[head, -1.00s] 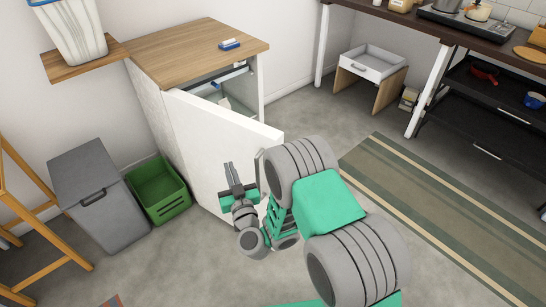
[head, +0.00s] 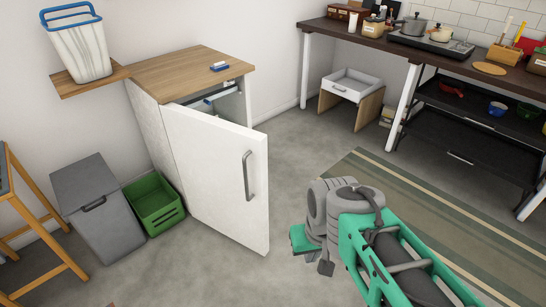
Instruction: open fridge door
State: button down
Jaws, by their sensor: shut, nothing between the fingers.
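The white fridge door (head: 212,165) stands partly open, swung out from the white fridge cabinet (head: 150,130) with the wooden top. Its grey vertical handle (head: 248,176) is in full view near the free edge. A gap above the door shows part of the inside. My gripper (head: 326,268) is at the lower middle, right of the door and clear of the handle. It is small and mostly hidden by my folded arm; it appears shut and empty, touching nothing.
A grey bin (head: 100,210) and a green crate (head: 154,203) stand left of the fridge. A wooden stool (head: 35,230) is at the far left. A small drawer unit (head: 350,92) and dark counter (head: 430,45) are behind. Floor in front of the door is clear; a striped rug (head: 400,190) lies right.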

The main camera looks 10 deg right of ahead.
aim_at(222, 165)
jog(key=u, duration=0.35)
jog(key=i, duration=1.05)
jog(key=z, duration=0.45)
